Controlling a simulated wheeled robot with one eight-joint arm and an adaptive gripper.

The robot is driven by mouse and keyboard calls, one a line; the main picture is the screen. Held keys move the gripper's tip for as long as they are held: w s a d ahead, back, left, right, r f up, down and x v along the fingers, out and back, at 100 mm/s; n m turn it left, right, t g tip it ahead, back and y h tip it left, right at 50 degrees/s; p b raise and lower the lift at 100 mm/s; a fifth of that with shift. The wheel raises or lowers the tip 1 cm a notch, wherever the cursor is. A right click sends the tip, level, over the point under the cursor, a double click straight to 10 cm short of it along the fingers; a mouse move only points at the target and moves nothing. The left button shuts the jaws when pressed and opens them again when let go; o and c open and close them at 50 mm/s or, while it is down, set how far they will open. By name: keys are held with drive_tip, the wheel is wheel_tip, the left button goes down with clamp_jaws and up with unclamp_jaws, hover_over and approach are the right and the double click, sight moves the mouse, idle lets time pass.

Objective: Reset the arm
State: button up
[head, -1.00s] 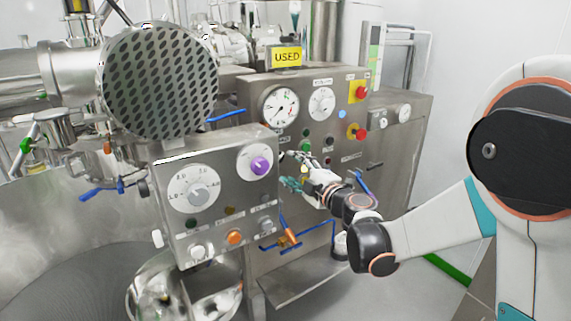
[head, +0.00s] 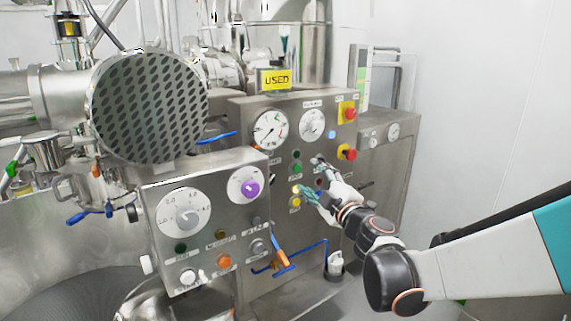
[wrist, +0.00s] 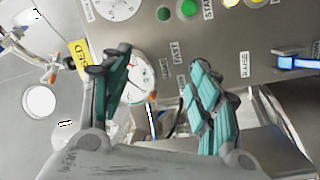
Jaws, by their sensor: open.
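My gripper (head: 308,177) is open and empty in the head view. It hangs in front of the large steel control panel (head: 335,185), over its lower middle, beside green and yellow buttons. In the wrist view the two teal-padded fingers (wrist: 160,65) are spread apart with nothing between them. My arm reaches in from the right edge of the head view. Whether the fingers touch the panel cannot be told.
A nearer control box (head: 205,220) with a purple knob (head: 250,188) stands left of my gripper. Blue-handled valve piping (head: 290,258) lies below. Red buttons (head: 347,152) sit at upper right. The white wall area at right is open.

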drive_tip(key=s+d+r+m+g+h, duration=0.1)
drive_tip(key=s+d+m+g+h, duration=0.1)
drive_tip(key=s+d+m+h, duration=1.1)
drive_tip(key=s+f+m+g+y, duration=0.2)
drive_tip(key=s+f, duration=0.4)
drive_tip(key=s, duration=0.4)
drive_tip(key=s+a+f+m+g+y, duration=0.1)
drive_tip(key=s+f+g+y, duration=0.3)
drive_tip(key=s, duration=0.6)
wheel_tip(320, 180, down, 3)
drive_tip(key=shift+s+a+r+m+g, duration=0.15)
drive_tip(key=shift+s+a+m+g, duration=0.2)
drive_tip(key=shift+g, duration=0.85)
